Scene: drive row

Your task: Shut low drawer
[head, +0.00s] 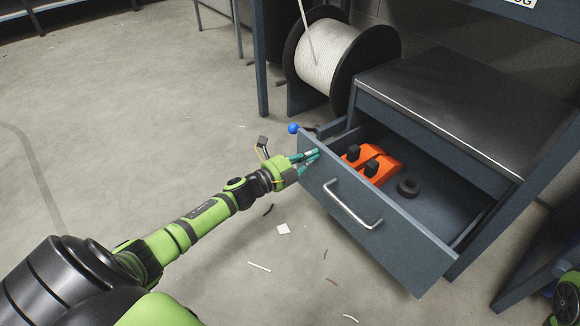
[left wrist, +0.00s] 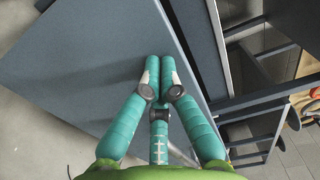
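The low drawer (head: 375,215) is pulled well out of the dark grey cabinet (head: 455,100). Its blue-grey front carries a silver bar handle (head: 352,206). Inside lie orange tools with black parts (head: 371,164) and a black ring (head: 408,187). My left gripper (head: 314,156), with teal fingers, is at the outer face of the drawer front, near its left end and left of the handle. In the left wrist view its fingertips (left wrist: 159,64) are together, with nothing seen between them, over the grey panel (left wrist: 95,50). Whether they touch it I cannot tell. My right gripper is not in view.
A cable reel (head: 330,55) stands behind the drawer, left of the cabinet. A small blue ball (head: 293,128) shows by the front's left corner. Scraps (head: 283,229) litter the floor before the drawer. The floor at left (head: 110,130) is open. A dark frame (head: 540,250) stands at right.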

